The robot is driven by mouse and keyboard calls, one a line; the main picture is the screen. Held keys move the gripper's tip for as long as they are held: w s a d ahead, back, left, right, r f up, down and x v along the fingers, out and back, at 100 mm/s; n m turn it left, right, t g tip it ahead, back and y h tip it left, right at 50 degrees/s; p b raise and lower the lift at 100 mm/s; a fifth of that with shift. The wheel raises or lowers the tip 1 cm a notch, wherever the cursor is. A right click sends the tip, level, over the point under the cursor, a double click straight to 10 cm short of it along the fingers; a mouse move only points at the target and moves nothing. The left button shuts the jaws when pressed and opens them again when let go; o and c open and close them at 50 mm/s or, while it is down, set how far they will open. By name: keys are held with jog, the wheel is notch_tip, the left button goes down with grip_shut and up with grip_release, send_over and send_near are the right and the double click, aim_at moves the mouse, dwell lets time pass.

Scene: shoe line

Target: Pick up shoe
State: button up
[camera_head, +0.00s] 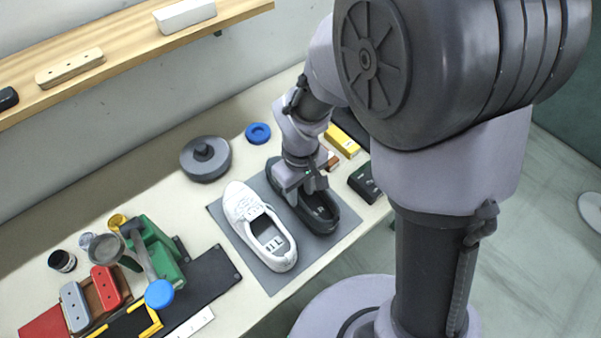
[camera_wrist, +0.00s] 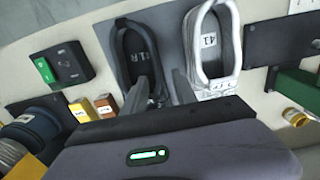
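A white shoe (camera_head: 258,228) and a black shoe (camera_head: 318,210) lie side by side on a grey mat (camera_head: 281,277). My gripper (camera_head: 309,188) is low over the black shoe in the head view. In the wrist view my gripper (camera_wrist: 163,82) is open. One finger reaches over the black shoe's (camera_wrist: 121,62) opening and the other is between it and the white shoe (camera_wrist: 236,50). The near wall of the black shoe appears between the fingers. I cannot tell whether they touch it. My gripper hides part of the black shoe.
A grey round lidded item (camera_head: 206,160) and a blue ring (camera_head: 258,133) stand behind the mat. A green tool stand (camera_head: 160,250) and a red block (camera_head: 106,288) are to the left. A dark box (camera_head: 364,183) and a yellow block (camera_head: 342,140) are close on the right.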

aim_at(300, 204)
notch_tip(300, 204, down, 7)
jog(key=shift+w+f+b, duration=0.1)
jog(key=shift+f+b, duration=0.05)
jog(key=shift+b, duration=1.05)
grip_shut()
dwell(0.4)
